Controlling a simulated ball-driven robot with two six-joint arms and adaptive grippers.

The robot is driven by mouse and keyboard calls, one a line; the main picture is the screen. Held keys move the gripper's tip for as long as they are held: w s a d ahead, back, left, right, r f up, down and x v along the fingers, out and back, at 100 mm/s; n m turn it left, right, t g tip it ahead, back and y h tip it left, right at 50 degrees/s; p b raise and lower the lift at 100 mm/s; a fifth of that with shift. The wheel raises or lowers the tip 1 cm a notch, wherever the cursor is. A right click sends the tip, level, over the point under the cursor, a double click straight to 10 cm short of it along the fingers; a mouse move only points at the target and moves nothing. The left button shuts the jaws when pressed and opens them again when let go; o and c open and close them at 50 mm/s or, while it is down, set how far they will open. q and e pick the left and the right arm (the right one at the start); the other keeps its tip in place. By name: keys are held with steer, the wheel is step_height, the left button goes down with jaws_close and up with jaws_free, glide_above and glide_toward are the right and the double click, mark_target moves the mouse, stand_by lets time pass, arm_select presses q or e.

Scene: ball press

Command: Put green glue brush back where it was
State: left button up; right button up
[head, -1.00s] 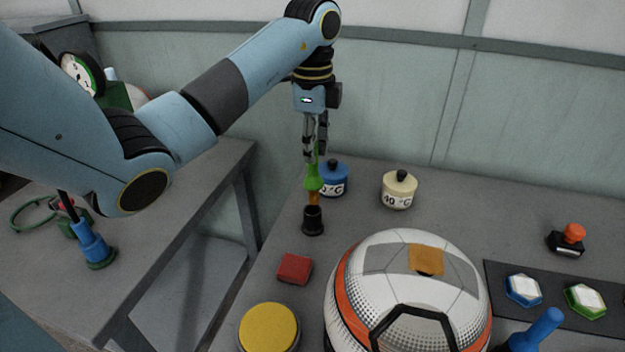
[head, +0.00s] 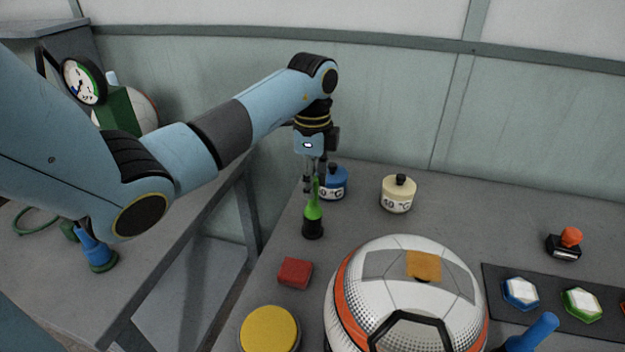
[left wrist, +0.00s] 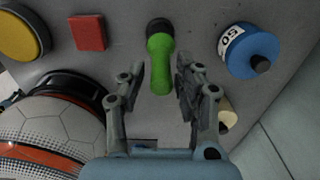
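The green glue brush (head: 314,209) stands upright in a small black holder (head: 312,230) on the grey table, its lower end hidden inside. In the left wrist view the green handle (left wrist: 159,66) points toward my gripper, with the dark holder (left wrist: 158,26) behind it. My left gripper (head: 314,184) is just above the brush, pointing down. In the left wrist view its two fingers (left wrist: 158,72) are apart, one on each side of the handle, with gaps to both. My right gripper does not show.
A blue weight (head: 333,184) stands close behind the brush, with a cream weight (head: 398,194) to its right. A red block (head: 295,273), a yellow round button (head: 269,330) and a large white ball (head: 385,300) are nearer. A stamp (head: 566,244) stands at the right.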

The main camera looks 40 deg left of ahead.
arm_select(q)
steer(key=shift+o, duration=0.5)
steer(key=shift+f+b, duration=0.15)
steer(key=shift+b, duration=0.2)
steer(key=r, duration=0.4)
steer(key=r+b, duration=0.1)
steer(key=r, duration=0.2)
steer(key=shift+a+r, duration=0.1)
steer(key=shift+a, duration=0.25)
step_height(320, 180, up, 3)
steer(key=shift+r+p, duration=0.1)
steer(key=shift+p, duration=0.7)
steer(key=shift+r+p, duration=0.3)
steer(key=shift+r, duration=0.1)
steer(key=shift+f, duration=0.1)
